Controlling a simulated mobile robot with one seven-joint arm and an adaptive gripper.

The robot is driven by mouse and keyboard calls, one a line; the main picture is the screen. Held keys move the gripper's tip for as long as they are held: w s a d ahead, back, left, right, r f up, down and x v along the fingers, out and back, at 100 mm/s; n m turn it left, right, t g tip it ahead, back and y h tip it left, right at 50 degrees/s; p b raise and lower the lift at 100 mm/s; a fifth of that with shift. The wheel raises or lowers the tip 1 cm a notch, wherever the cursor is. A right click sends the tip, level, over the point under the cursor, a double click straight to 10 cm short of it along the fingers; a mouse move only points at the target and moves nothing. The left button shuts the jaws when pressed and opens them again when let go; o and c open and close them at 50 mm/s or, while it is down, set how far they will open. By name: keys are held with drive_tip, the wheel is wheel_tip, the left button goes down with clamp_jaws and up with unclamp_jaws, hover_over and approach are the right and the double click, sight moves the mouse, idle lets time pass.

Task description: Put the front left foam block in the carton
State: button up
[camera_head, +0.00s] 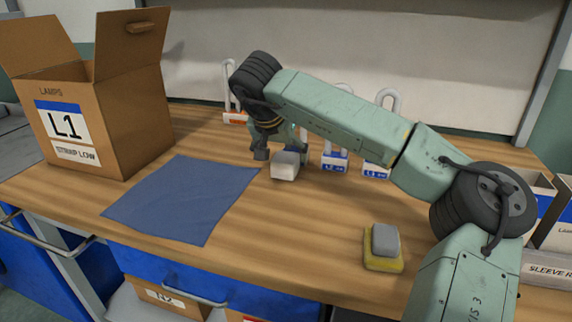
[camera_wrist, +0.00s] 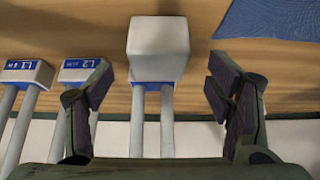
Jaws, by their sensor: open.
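A pale, off-white foam block (camera_head: 285,165) sits on the wooden bench at the right of the blue cloth. It also shows in the wrist view (camera_wrist: 161,48), in line with the space between my fingers. My gripper (camera_head: 275,147) is at this block in the head view, partly hidden by its own wrist. In the wrist view my gripper (camera_wrist: 160,92) is open, with a clear gap on each side and nothing held. The carton (camera_head: 115,140), marked L1, stands open at the left with its flaps up. Its inside floor is hidden.
Lamps with blue-labelled bases (camera_head: 334,162) and white tubes stand close behind the block. An orange-labelled one (camera_head: 235,117) is further left. The flat blue cloth (camera_head: 180,200) lies between carton and block. A grey block on a yellow pad (camera_head: 384,247) lies front right.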

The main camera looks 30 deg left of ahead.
sight(285, 157)
drive_tip(key=p+x, duration=0.1)
drive_tip(key=x, duration=0.3)
drive_tip(key=shift+w+f, duration=0.15)
drive_tip(key=shift+f, duration=0.15)
drive_tip(key=c, duration=1)
drive_tip(key=shift+r, duration=0.5)
drive_tip(key=r, duration=0.1)
drive_tip(key=r+b, duration=0.1)
drive_tip(key=shift+s+d+r, duration=0.1)
drive_tip(key=shift+s+r, duration=0.2)
drive_tip(key=s+d+b, duration=0.1)
drive_tip(key=s, duration=0.4)
drive_tip(key=s+d+r+b, duration=0.1)
drive_tip(key=s+d, duration=0.1)
drive_tip(key=s, duration=0.2)
drive_tip(key=s+d+b, duration=0.1)
drive_tip(key=s+d, duration=0.1)
drive_tip(key=s, duration=0.3)
drive_tip(key=shift+s+r, duration=0.25)
drive_tip(key=shift+s, duration=0.1)
